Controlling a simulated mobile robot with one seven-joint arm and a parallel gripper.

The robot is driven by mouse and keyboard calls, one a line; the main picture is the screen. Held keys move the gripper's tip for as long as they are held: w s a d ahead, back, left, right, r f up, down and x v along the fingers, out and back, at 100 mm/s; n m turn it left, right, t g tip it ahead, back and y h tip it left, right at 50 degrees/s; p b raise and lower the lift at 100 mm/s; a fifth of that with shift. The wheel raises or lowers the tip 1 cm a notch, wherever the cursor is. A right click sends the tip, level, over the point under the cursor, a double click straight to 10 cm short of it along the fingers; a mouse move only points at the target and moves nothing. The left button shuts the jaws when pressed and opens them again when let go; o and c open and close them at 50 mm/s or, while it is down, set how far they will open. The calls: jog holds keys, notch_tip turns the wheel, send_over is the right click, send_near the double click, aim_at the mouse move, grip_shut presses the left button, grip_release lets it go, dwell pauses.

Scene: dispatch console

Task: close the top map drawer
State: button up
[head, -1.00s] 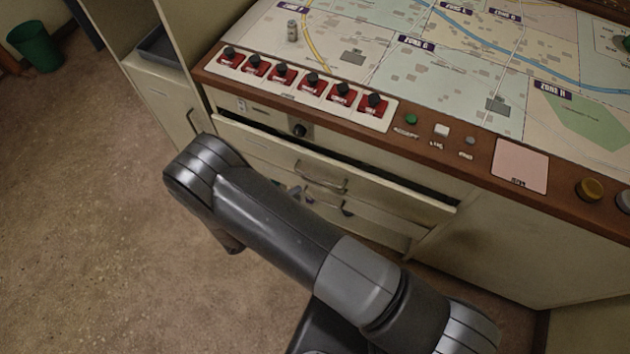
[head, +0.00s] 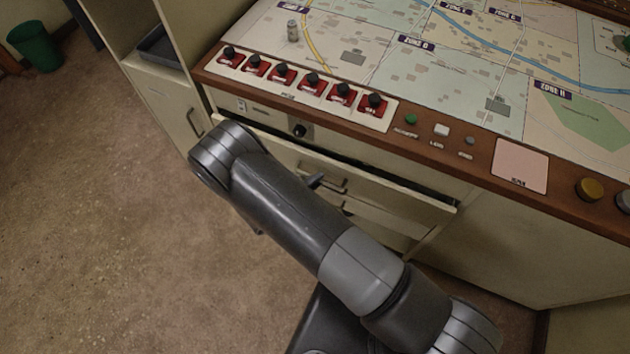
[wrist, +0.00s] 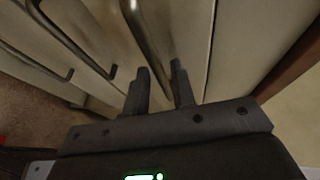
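The top map drawer (head: 400,197) is a cream drawer under the console's wooden edge. It stands partly pulled out, with a dark gap along its top. Its metal bar handle (head: 335,180) is partly hidden by my gripper in the head view. In the wrist view the drawer front (wrist: 188,30) fills the upper middle, and its handle (wrist: 143,35) runs down toward the space between my fingertips. My gripper (wrist: 160,75) is open, its two dark fingers apart close to the drawer front. I cannot tell whether they touch the handle. In the head view a fingertip (head: 315,181) shows at the handle.
The lower drawer (head: 390,238) with its own handle is below, mostly behind my arm. A side cabinet (head: 170,105) stands at left.

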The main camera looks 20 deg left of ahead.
aim_at(322, 170)
grip_shut()
jog(key=shift+w, duration=2.3)
jog(key=shift+o, duration=1.1)
grip_release()
jog(key=shift+s, duration=0.1)
jog(key=v, duration=1)
jog(key=shift+s, duration=0.35)
jog(key=shift+a, duration=0.15)
